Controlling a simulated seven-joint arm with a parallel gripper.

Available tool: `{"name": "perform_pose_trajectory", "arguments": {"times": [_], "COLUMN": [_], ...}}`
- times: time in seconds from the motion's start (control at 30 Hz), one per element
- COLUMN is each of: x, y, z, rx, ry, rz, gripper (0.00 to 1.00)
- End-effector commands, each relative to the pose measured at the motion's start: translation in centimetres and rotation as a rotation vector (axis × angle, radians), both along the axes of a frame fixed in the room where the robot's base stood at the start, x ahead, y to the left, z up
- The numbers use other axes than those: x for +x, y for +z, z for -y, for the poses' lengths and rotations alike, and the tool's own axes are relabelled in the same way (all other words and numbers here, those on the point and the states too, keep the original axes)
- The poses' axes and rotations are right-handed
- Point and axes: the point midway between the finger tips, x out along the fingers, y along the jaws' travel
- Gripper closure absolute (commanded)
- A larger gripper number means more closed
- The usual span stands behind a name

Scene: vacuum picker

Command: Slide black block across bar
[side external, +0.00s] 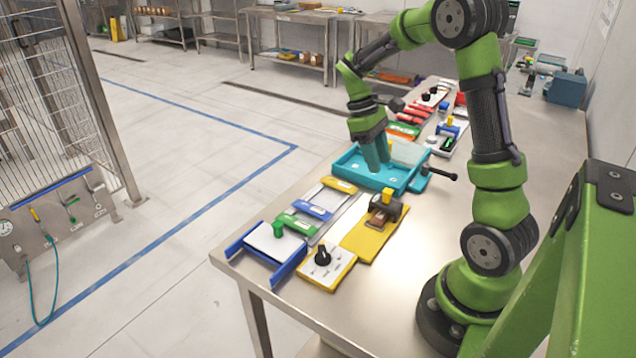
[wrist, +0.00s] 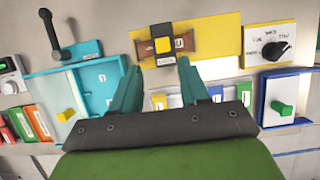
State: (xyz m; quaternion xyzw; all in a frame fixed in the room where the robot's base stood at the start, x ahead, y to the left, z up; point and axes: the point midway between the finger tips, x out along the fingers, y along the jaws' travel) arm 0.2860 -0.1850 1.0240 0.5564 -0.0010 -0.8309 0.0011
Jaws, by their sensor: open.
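A black block (side external: 390,211) with a yellow top sits across a brown bar (side external: 377,217) on a yellow board (side external: 364,243). In the wrist view the block (wrist: 155,33) lies near the middle of the brown bar (wrist: 185,42), ahead of my fingertips, with bar showing on both sides. My gripper (side external: 377,168) points down over the teal box, beyond the yellow board, apart from the block. In the wrist view my gripper (wrist: 161,65) shows two teal fingers spread apart with nothing between them.
The teal box (side external: 350,170) with a black-handled lever (side external: 445,175) stands behind the yellow board. A yellow-based dial panel (side external: 325,268) is in front of it. Coloured slider panels (side external: 312,209) and a blue-railed panel (side external: 275,243) lie to the left. Bare metal table shows right of the board.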

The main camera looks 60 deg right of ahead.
Motion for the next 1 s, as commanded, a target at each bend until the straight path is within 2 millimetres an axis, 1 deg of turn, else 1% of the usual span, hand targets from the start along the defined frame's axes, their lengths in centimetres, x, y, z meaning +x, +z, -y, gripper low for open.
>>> {"name": "perform_pose_trajectory", "arguments": {"times": [0.03,0.2,0.3,0.4,0.6,0.87,1.0], "x": [0.6,2.0,2.6,3.0,3.3,3.3,3.6], "y": [1.2,4.7,6.2,7.2,8.0,7.9,7.7], "z": [0.0,0.1,0.1,0.1,0.0,0.0,0.4], "rx": [-0.002,-0.003,-0.002,-0.001,-0.001,-0.002,-0.039], "ry": [0.001,0.001,0.001,0.002,0.0,-0.002,-0.043], "rz": [0.005,0.004,0.002,0.002,0.0,0.0,0.02], "gripper": [0.55,0.55,0.55,0.55,0.55,0.55,0.55]}}
